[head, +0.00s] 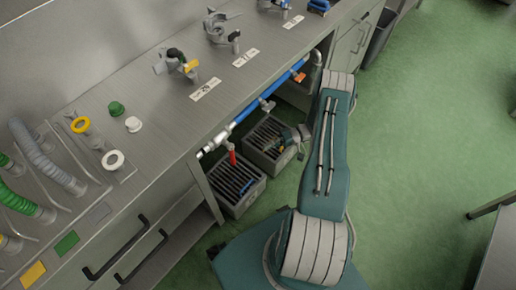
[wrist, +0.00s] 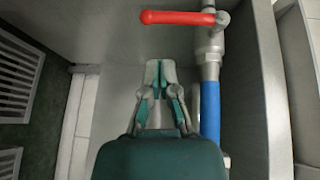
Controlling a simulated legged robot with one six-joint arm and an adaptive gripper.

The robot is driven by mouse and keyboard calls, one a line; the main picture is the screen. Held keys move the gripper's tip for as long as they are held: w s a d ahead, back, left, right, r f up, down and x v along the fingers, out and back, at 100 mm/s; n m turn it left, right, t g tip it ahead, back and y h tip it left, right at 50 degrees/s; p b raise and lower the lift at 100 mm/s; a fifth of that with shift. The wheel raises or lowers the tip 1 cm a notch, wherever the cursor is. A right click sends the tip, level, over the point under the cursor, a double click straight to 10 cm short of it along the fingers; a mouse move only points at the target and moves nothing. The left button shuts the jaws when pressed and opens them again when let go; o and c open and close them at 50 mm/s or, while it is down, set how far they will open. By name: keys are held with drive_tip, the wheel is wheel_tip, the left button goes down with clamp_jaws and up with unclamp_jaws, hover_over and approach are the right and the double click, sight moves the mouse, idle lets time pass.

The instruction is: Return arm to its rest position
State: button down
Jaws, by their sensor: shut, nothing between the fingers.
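My gripper (wrist: 160,68) is shut and empty in the wrist view, its two grey fingertips close together. In the head view my gripper (head: 281,146) is low beside the bench, over the farther grey crate, partly hidden and small. My arm runs from its base at the lower right up to a bent elbow, then back down toward the crates.
A long steel bench (head: 160,100) with valves, hoses and caps runs along the left. The pipe line with a red lever (head: 232,155) hangs under its edge. Two slatted grey crates (head: 238,205) stand below. Green floor (head: 430,130) lies open to the right; a table corner (head: 500,245) is lower right.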

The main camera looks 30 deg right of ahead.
drive_tip(key=w+a+r+n+g+h, duration=0.1)
drive_tip(key=a+r+g+h, duration=0.15)
drive_tip(key=r, duration=0.65)
drive_tip(key=a+r+g+h, duration=0.15)
drive_tip(key=r+h, duration=0.25)
drive_tip(key=r, duration=0.6)
drive_tip(key=w+a+r+n+g+h, duration=0.1)
drive_tip(key=a+r+h, duration=0.15)
drive_tip(key=r, duration=0.65)
drive_tip(key=s+a+r+t+h, duration=0.4)
drive_tip(key=s+r, duration=0.4)
drive_tip(key=s, duration=0.1)
drive_tip(key=s+a+r+t+h, duration=0.3)
drive_tip(key=s+a+r+t, duration=0.1)
drive_tip(key=s+r, duration=0.4)
drive_tip(key=shift+s+a+m+h, duration=0.4)
drive_tip(key=shift+s+a, duration=0.1)
drive_tip(key=shift+a, duration=0.25)
